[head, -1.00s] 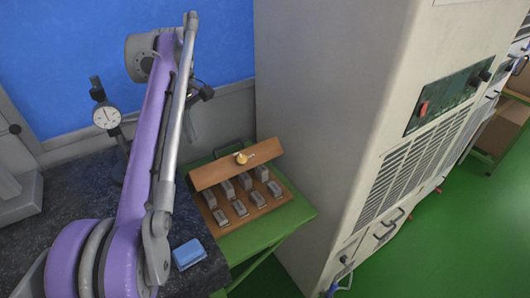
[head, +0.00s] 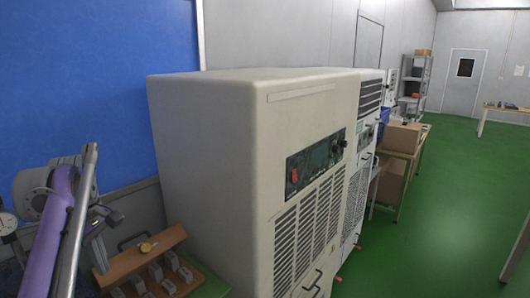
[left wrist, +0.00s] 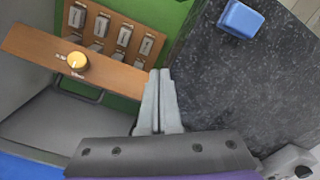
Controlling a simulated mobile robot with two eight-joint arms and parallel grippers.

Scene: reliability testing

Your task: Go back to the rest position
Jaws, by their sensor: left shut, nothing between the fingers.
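My left arm, purple and grey, stands at the left edge of the head view. My left gripper (head: 99,262) points down beside the wooden block holder. In the left wrist view its two grey fingers (left wrist: 160,76) are shut together with nothing between them. They hang above the border between the dark speckled stone table (left wrist: 235,80) and the green stand (left wrist: 172,22). My right gripper is in neither view.
A wooden holder (head: 136,264) with a yellow knob and several metal blocks sits on the green stand. A blue block (left wrist: 241,18) lies on the stone table. A dial gauge (head: 7,224) is at far left. A large beige cabinet (head: 205,145) stands close; green floor (head: 425,215) is open at right.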

